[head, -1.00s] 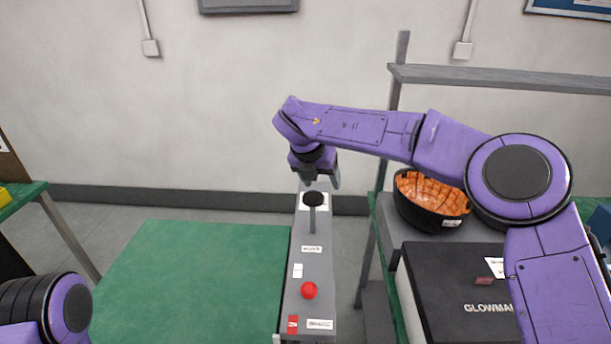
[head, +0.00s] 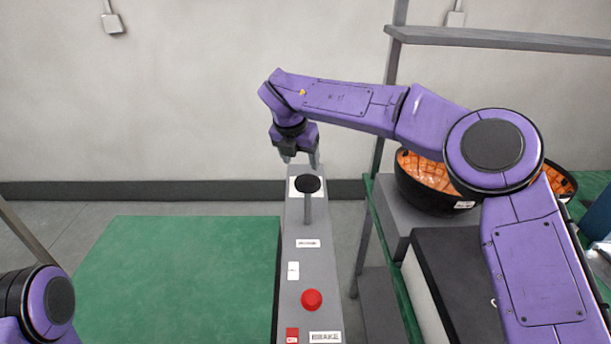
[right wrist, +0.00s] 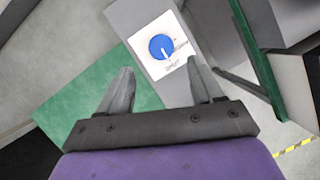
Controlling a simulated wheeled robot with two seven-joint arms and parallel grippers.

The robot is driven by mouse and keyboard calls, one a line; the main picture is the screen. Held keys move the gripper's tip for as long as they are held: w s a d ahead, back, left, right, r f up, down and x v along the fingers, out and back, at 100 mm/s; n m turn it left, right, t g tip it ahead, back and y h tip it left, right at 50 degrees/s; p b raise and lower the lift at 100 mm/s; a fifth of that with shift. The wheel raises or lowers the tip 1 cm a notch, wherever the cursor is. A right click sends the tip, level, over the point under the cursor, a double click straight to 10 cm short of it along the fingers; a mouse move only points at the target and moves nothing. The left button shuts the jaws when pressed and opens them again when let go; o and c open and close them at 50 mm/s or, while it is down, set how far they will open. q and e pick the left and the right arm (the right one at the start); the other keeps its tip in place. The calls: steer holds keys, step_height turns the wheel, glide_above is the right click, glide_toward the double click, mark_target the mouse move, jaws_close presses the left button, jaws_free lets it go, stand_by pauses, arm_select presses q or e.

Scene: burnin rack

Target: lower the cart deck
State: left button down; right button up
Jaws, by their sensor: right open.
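The cart deck (head: 180,280) is a flat green surface left of a narrow grey control panel (head: 308,262). On the panel stand a black-knobbed lever (head: 308,184) and a red button (head: 311,299), with a label reading BRAKE at the near end. In the right wrist view a blue dial (right wrist: 162,47) sits on a white plate on the panel. My right gripper (head: 301,160) is open and empty above the panel's far end, beyond the lever. In the right wrist view its fingers (right wrist: 158,85) are apart, with the dial ahead between them. My left gripper is outside the view; only my left arm shows.
To the right, a rack with green shelves holds a black bowl (head: 430,193) of orange pieces and a black-topped box (head: 455,275). A grey upper shelf (head: 500,39) juts out above. The space over the deck is clear.

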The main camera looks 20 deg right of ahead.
steer(key=p+x, duration=0.1)
steer(key=x, duration=0.5)
steer(key=shift+w+d+f, duration=0.1)
steer(key=shift+d+f, duration=0.1)
steer(key=shift+f, duration=0.05)
steer(key=shift+w+d+f, duration=0.1)
steer(key=shift+w+f, duration=0.05)
steer(key=shift+f, duration=0.35)
steer(key=c, duration=1)
